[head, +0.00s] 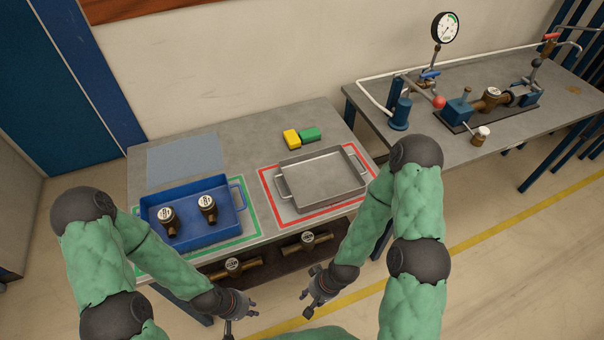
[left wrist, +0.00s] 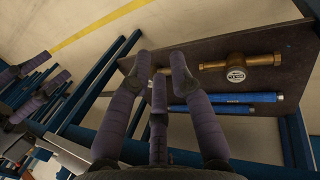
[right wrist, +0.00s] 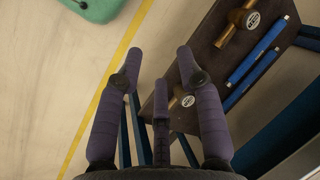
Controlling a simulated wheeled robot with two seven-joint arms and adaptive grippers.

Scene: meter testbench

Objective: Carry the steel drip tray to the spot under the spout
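The steel drip tray (head: 320,180) is a shallow grey metal pan with side handles. It sits empty inside the red-outlined area on the near table in the head view. The spout (head: 578,46) is a bent pipe end by a red-handled valve at the far right of the other bench. My left gripper (head: 241,311) is in front of the table, below the tray, open and empty; its spread fingers show in the left wrist view (left wrist: 160,60). My right gripper (head: 311,301) is also in front of the table, open and empty in the right wrist view (right wrist: 159,55).
A blue tray (head: 240,226) with two brass meters stands left of the steel tray in a green outline. Yellow and green blocks (head: 301,138) lie behind. A lower shelf (left wrist: 290,60) holds meters and blue tubes. The test bench (head: 420,165) carries a gauge and pipework.

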